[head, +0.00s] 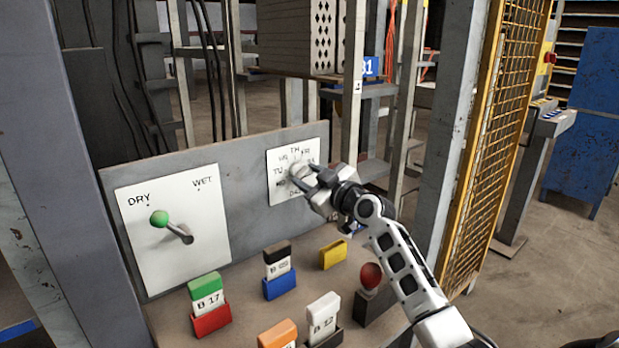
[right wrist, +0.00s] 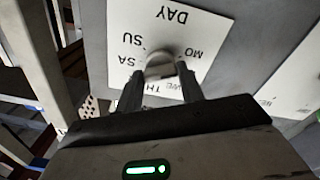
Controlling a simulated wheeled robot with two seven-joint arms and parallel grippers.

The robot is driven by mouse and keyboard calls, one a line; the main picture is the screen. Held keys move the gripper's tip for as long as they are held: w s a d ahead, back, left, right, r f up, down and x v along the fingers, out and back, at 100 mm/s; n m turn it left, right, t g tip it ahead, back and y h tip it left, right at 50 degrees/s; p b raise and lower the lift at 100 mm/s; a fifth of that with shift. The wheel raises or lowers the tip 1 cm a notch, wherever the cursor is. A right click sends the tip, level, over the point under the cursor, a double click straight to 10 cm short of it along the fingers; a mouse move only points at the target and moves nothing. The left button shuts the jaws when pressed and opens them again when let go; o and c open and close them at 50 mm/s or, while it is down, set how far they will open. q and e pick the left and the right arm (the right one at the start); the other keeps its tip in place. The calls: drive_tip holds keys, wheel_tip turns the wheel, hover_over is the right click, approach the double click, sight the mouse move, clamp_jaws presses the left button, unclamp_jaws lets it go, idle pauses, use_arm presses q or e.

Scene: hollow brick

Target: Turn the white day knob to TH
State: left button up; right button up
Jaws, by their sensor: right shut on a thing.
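The white day knob (head: 299,169) sits in the middle of a white dial plate (head: 283,195) on the upright grey panel. Day letters ring it, with TH at the top and DAY at the bottom. My right gripper (head: 304,179) reaches it from the right and is shut on the knob. In the right wrist view the dial shows upside down, with the knob (right wrist: 160,62) between the two dark fingers of my right gripper (right wrist: 161,74). The fingers cover part of the knob and nearby letters, and I cannot tell which day it points to. My left gripper is not in view.
Left of the dial is a DRY/WET plate (head: 172,270) with a green-tipped lever (head: 160,218). Several coloured tagged blocks, a yellow block (head: 333,254) and a red-ball knob (head: 371,275) stand on the ledge below. A grey post (head: 455,130) and yellow mesh guard are at the right.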

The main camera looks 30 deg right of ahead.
drive_tip(key=m, duration=0.6)
drive_tip(key=shift+m+p, duration=0.3)
drive_tip(key=shift+p, duration=0.1)
drive_tip(key=m+p, duration=0.1)
drive_tip(key=m, duration=0.2)
drive_tip(key=shift+m, duration=0.4)
drive_tip(key=m, duration=0.2)
drive_tip(key=shift+m+p, duration=0.3)
drive_tip(key=shift+p, duration=0.1)
drive_tip(key=m+p, duration=0.1)
drive_tip(key=m, duration=0.2)
drive_tip(key=shift+m, duration=0.4)
drive_tip(key=m+p, duration=0.1)
drive_tip(key=m, duration=0.2)
drive_tip(key=shift+a, duration=0.1)
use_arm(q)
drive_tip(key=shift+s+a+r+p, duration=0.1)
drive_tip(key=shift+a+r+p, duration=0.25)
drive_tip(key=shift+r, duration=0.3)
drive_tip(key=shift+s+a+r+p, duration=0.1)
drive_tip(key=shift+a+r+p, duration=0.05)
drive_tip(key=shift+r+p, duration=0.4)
use_arm(e)
drive_tip(key=shift+m, duration=1.6)
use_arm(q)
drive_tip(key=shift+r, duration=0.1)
